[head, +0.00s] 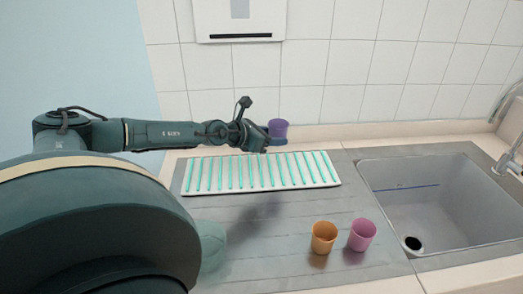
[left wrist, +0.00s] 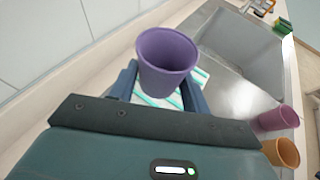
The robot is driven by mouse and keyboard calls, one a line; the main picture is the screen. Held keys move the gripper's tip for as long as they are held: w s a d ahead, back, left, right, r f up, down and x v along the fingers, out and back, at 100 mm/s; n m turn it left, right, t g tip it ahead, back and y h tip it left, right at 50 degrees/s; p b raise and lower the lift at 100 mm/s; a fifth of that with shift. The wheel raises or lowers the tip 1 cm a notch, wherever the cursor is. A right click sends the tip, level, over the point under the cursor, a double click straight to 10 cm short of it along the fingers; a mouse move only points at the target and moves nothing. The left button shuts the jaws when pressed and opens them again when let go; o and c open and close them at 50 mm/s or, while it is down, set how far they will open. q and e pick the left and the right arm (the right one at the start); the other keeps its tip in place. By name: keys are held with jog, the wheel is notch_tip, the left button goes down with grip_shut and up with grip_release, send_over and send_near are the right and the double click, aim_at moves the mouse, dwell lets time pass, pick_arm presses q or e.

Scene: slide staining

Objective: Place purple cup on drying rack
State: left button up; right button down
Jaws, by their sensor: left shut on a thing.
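The purple cup (head: 278,128) is upright in my left gripper (head: 268,140), held in the air near the back right of the drying rack in the head view. The left wrist view shows the purple cup (left wrist: 166,60) between the two fingers, its open top visible. The drying rack (head: 189,187) is a white tray with green slats, lying on the grey drainboard. It shows partly behind the cup in the left wrist view (left wrist: 196,82). No cup stands on the rack. My right gripper is not in view.
An orange cup (head: 324,237) and a pink cup (head: 362,235) stand upright on the drainboard (head: 290,208) in front of the rack. A grey sink (head: 425,205) with a faucet (head: 508,160) is at the right. A tiled wall (head: 350,60) stands behind.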

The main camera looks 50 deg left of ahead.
pick_arm(q)
jog(key=shift+w+a+f, duration=0.15)
jog(key=b, duration=0.3)
send_over(271, 170)
notch_tip(271, 170, down, 6)
jog(key=shift+r, duration=0.25)
notch_tip(271, 170, down, 4)
jog(key=shift+w+r+b, duration=0.1)
jog(key=shift+b, duration=0.85)
jog(key=shift+f, duration=0.2)
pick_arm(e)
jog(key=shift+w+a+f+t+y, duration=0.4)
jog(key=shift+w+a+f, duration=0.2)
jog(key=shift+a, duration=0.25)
pick_arm(q)
jog(key=shift+f, duration=0.1)
jog(key=o, duration=1)
